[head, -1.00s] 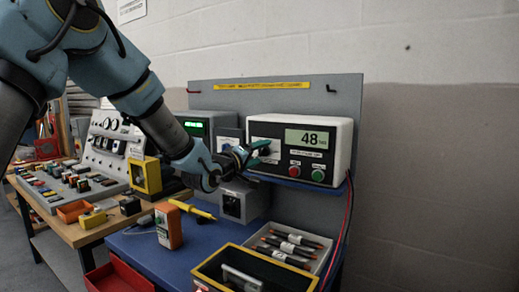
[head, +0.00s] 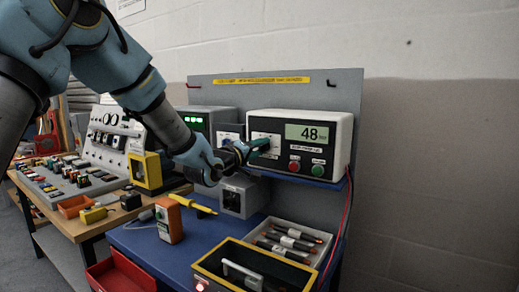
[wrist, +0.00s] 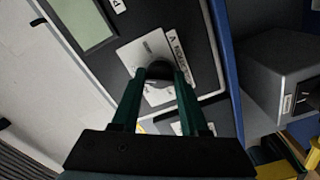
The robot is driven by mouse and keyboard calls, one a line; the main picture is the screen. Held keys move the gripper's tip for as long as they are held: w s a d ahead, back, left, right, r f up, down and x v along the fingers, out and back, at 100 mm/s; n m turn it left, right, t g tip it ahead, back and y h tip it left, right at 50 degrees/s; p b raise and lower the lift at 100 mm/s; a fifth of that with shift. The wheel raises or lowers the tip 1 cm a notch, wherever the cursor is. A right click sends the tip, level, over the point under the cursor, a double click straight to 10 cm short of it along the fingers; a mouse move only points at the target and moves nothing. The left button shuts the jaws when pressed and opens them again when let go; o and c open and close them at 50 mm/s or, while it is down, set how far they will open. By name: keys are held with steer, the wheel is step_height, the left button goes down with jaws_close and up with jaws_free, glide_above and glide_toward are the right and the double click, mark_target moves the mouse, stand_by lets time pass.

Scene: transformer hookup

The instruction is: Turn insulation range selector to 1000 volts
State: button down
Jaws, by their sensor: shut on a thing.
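The tester is a white-cased box with a black front (head: 325,155), standing on a blue shelf. Its display (head: 313,133) reads 48, above a red button (head: 294,165) and a green button (head: 318,169). My gripper (head: 262,145) is at the left part of this front, over a pale selector plate. In the wrist view, the green fingers (wrist: 159,80) are shut on a dark round selector knob (wrist: 158,69) on a light plate (wrist: 142,52). The fingers partly hide the plate, and I cannot read its voltage marks or the pointer's setting.
A grey box (head: 240,197) sits below my gripper. A second instrument with green lights (head: 196,121) stands left of the tester. A tray of probes (head: 293,240) and a yellow-rimmed bin (head: 222,268) are in front.

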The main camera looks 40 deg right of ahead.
steer(key=shift+f+m+b, duration=0.1)
steer(key=shift+m+b, duration=0.2)
steer(key=shift+b, duration=0.15)
steer(key=m+b, duration=0.1)
steer(key=b, duration=0.2)
steer(key=shift+f+m, duration=0.2)
steer(key=shift+m, duration=0.1)
steer(key=m+b, duration=0.2)
steer(key=b, duration=0.1)
steer(key=shift+m+b, duration=0.3)
steer(key=m+b, duration=0.4)
steer(key=b, duration=0.1)
steer(key=shift+r+m+b, duration=0.2)
steer(key=shift+m+b, duration=1.1)
steer(key=shift+m, duration=0.3)
steer(key=shift+c, duration=2.2)
jaws_free()
steer(key=shift+r, duration=0.1)
